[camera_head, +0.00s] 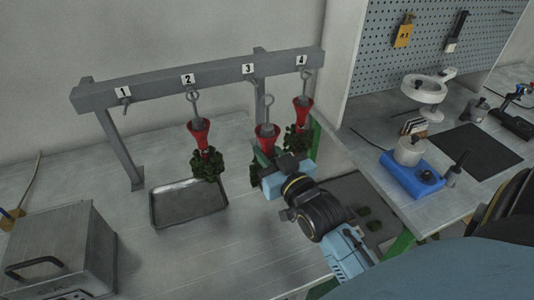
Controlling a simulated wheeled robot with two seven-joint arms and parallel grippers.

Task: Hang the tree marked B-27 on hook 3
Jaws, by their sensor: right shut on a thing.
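My right gripper (272,172) reaches in from the lower right and is shut on a tree with a red cone (265,133), a metal ring on top and dark green parts below. Its ring (268,100) is below and right of hook 3 (254,84) and looks apart from it, though depth is hard to judge. The gripper hides much of the tree's lower part. No B-27 marking can be read. My left gripper is not in view.
A similar red and green tree (199,135) hangs at hook 2, and another (301,112) at hook 4, close beside the held one. Hook 1 (124,98) is empty. A metal tray (187,217) lies beneath the rail (215,80). A grey box (62,250) stands front left.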

